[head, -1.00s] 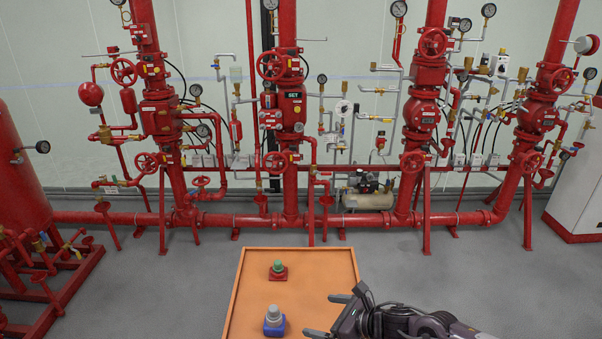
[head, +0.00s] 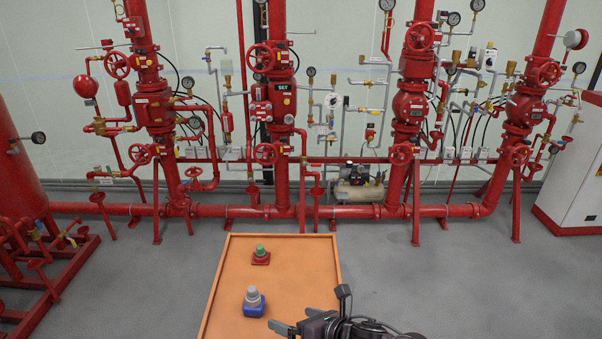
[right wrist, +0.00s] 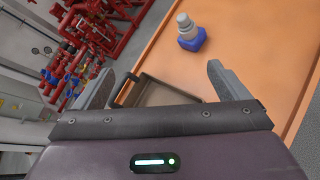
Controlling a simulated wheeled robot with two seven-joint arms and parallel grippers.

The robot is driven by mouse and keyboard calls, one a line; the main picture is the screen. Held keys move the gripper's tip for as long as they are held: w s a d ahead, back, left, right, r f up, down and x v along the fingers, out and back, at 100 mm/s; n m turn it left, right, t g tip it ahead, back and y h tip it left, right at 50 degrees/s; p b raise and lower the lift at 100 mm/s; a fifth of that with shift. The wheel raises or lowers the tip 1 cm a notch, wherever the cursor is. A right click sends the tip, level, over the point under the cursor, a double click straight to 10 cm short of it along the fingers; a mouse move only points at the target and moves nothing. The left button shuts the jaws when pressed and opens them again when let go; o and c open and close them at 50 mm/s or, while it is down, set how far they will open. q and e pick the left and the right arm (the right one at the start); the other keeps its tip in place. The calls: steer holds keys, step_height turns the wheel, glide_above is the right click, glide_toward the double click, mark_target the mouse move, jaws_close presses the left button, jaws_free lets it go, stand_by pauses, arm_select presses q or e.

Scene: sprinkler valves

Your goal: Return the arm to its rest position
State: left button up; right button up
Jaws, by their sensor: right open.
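My right gripper (head: 308,310) is at the bottom of the head view, over the right edge of the orange table. Its fingers are apart with nothing held between them. In the right wrist view, both fingers (right wrist: 160,86) show at the sides, spread wide. A blue-based button with a grey top (head: 254,302) stands on the table to the left of the gripper, apart from it; it also shows in the right wrist view (right wrist: 190,33). My left gripper is not in view.
A red-based button with a green top (head: 261,256) stands farther back on the orange table (head: 225,285). A brownish tray (right wrist: 165,92) shows beyond my fingers in the wrist view. Red pipes and valves (head: 283,105) line the back wall. Grey floor (head: 430,270) right of the table is clear.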

steer(key=s+r+m+t+h, duration=0.2)
steer(key=s+r+m+h, duration=0.3)
steer(key=m, duration=1.2)
steer(key=s+d+f+m+g+h, duration=0.2)
steer(key=s+d+m+g+h, duration=0.35)
steer(key=s+d+m, duration=1.4)
step_height(320, 180, down, 38)
steer(key=d+m+g+b, duration=0.1)
steer(key=m+g+b, duration=0.1)
steer(key=b, duration=0.4)
arm_select(q)
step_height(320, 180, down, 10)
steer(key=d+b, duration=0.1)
steer(key=b, duration=0.3)
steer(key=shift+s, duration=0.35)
arm_select(e)
steer(key=s+d+f, duration=0.2)
steer(key=s+f, duration=0.7)
steer(key=f, duration=0.1)
steer(key=s+d+f+g, duration=0.1)
steer(key=s+f, duration=0.9)
steer(key=shift+s+d+f, duration=0.15)
steer(key=shift+d, duration=0.2)
